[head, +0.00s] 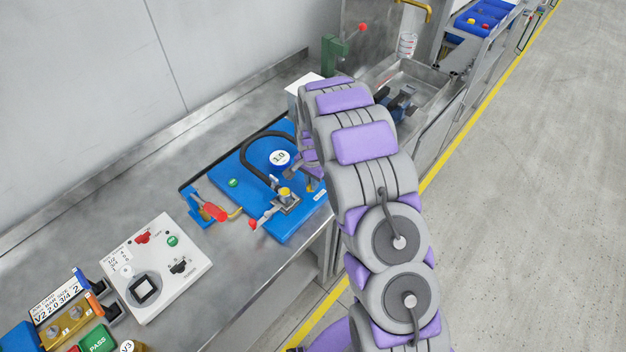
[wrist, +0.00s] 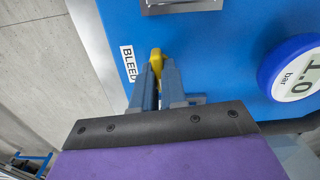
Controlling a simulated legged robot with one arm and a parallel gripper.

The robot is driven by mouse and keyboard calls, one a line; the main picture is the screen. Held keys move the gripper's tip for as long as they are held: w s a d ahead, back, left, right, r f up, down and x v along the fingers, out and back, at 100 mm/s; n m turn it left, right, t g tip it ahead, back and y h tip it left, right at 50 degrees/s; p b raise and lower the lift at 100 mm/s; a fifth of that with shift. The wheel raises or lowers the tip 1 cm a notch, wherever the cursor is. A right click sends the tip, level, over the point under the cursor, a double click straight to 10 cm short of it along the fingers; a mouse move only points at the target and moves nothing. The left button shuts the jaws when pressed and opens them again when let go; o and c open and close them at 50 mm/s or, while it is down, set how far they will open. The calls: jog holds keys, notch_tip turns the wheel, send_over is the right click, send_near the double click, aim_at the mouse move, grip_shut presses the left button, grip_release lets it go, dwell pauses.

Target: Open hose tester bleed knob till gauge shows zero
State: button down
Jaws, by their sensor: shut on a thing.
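The blue hose tester (head: 225,165) lies on the steel bench. Its round gauge (head: 281,157) has a blue rim and reads 1.0 bar; it also shows at the right of the wrist view (wrist: 292,70). In the wrist view, my gripper (wrist: 158,78) is shut on the yellow bleed knob (wrist: 156,55), beside the white BLEED label (wrist: 128,64). The fingers cover most of the knob. In the head view, my arm hides the knob and much of my gripper.
A black hose (head: 250,150) arches over the tester near a metal fitting with a yellow top (head: 285,193). A red-handled tool (head: 213,212) lies at the left. A white control box (head: 155,268) stands nearer. The floor right of the bench is clear.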

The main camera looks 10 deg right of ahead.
jog(key=n+p, duration=0.1)
jog(key=n, duration=0.3)
jog(key=shift+s+a+p, duration=0.15)
jog(key=shift+p, duration=0.2)
jog(key=n+p, duration=0.1)
jog(key=n, duration=0.3)
jog(key=shift+n, duration=0.4)
jog(key=n+p, duration=0.1)
jog(key=n, duration=0.3)
jog(key=shift+f+n, duration=0.1)
jog(key=shift+n, duration=0.2)
jog(key=shift+s+n, duration=0.1)
jog(key=shift+n, duration=1.7)
jog(key=c, duration=1.3)
grip_release()
jog(key=shift+o, duration=0.6)
